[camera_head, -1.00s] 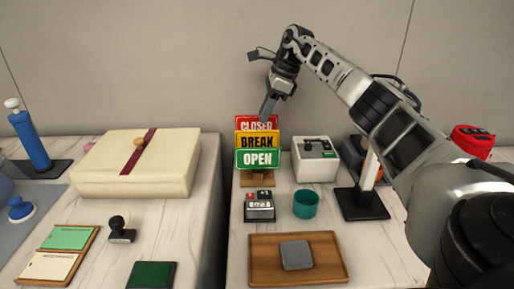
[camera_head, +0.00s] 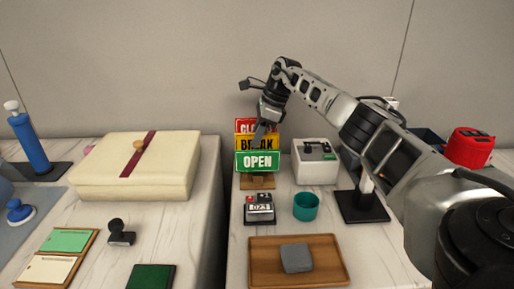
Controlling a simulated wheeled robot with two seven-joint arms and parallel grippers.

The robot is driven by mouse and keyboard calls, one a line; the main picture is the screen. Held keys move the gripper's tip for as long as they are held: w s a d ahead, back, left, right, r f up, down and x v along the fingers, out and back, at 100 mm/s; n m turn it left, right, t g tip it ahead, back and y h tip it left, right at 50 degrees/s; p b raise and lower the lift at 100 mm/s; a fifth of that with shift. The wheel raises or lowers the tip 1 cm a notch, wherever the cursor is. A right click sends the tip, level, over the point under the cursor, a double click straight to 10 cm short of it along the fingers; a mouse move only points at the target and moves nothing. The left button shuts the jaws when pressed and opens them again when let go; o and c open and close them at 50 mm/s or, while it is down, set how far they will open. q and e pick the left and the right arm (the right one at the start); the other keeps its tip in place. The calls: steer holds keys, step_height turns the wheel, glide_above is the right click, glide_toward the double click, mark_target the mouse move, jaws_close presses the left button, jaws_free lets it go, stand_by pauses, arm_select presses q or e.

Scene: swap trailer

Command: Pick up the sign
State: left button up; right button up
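A stack of three signs stands upright on a wooden holder (camera_head: 257,182) at the back of the right table. The green OPEN sign (camera_head: 258,161) is in front, the yellow BREAK sign (camera_head: 243,142) behind it, and the red CLOSED sign (camera_head: 243,126) at the back. My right gripper (camera_head: 261,134) points down at the signs, its fingers in front of the BREAK and CLOSED signs and close to the top of the OPEN sign. I cannot tell whether it touches a sign or how far its fingers are apart. My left gripper is out of view.
A small counter (camera_head: 260,208), a teal cup (camera_head: 306,206), a white box (camera_head: 314,162) and a black stand (camera_head: 362,207) are near the signs. A wooden tray (camera_head: 330,271) with a grey block (camera_head: 296,257) lies in front. A cream box (camera_head: 136,172) is on the left table, across a gap.

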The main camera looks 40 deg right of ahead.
steer(key=shift+f, duration=0.25)
stand_by(0.4)
jaws_close()
